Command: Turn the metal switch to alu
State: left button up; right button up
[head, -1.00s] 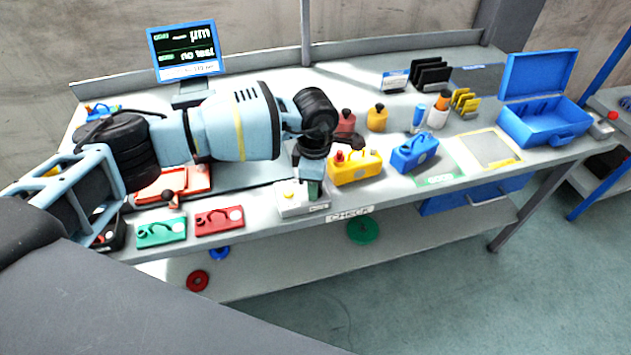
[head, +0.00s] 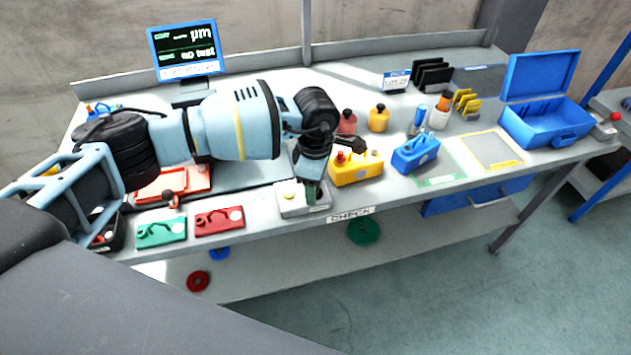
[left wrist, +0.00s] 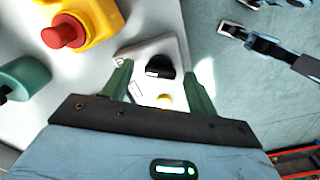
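The metal switch is a black knob (left wrist: 160,67) on a pale grey box (left wrist: 172,45) in the left wrist view. The box (head: 289,208) sits at the table's front edge in the head view, with a small yellow button on it. My left gripper (head: 312,196) points down over the box. In the left wrist view its two green fingers (left wrist: 162,82) are apart, one on each side of the knob. Whether they touch it I cannot tell. In the head view the gripper hides the knob. The screen (head: 187,50) has blurred text.
A yellow case with a red button (head: 356,170) stands close to the right of the box. A blue case (head: 415,153) is beyond it. Red (head: 219,221) and green (head: 160,232) plates lie to the left. An open blue toolbox (head: 545,122) stands at the far right.

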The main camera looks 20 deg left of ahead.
pick_arm(q)
jog(key=shift+r, duration=3.9)
